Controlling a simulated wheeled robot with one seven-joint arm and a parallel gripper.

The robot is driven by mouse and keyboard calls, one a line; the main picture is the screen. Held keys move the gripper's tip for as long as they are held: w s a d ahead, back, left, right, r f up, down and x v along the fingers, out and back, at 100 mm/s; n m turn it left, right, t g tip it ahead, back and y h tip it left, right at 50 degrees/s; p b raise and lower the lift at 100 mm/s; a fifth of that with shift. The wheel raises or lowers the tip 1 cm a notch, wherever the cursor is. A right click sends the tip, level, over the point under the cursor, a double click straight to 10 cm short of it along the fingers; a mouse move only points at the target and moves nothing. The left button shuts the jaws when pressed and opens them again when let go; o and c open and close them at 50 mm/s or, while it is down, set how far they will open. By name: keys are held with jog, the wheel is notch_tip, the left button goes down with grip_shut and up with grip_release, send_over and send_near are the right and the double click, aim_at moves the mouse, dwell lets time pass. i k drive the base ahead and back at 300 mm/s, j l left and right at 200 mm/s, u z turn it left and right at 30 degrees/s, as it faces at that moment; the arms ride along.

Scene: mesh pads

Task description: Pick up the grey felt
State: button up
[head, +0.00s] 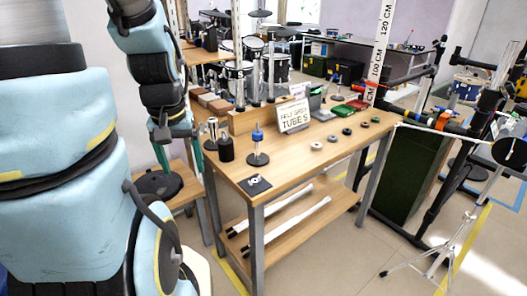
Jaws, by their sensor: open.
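A row of small round felts lies on the wooden table toward its right side. The two nearest are pale, a front felt (316,146) and one behind it (332,139). Farther back are a dark felt (347,131), another dark felt (362,125) and a small greyish one (375,119). They are too small to tell surely which is the grey felt. My gripper (176,141) hangs down left of the table, with its teal fingers apart. It is empty and well away from the felts.
The wooden table (290,165) has a lower shelf with white tubes (290,216). A blue-topped stand (258,143), a black cylinder (226,149) and a lettered sign (294,115) stand left of the felts. Green and red items (345,108) lie behind. Tripod stands crowd the right.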

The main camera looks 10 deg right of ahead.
aim_at(332, 138)
jog(key=l+u, duration=0.2)
jog(key=u, duration=0.3)
jog(key=k+l+u, duration=0.1)
jog(key=u, duration=0.35)
jog(key=k+l+u, duration=0.15)
jog(key=u, duration=0.35)
jog(key=k+l+u, duration=0.25)
jog(key=k+l, duration=0.2)
jog(key=k+l+u, duration=0.2)
jog(key=k+l, duration=0.3)
jog(key=k+l+u, duration=0.25)
jog(key=k, duration=0.3)
jog(key=k+l, duration=0.4)
jog(key=l, duration=0.25)
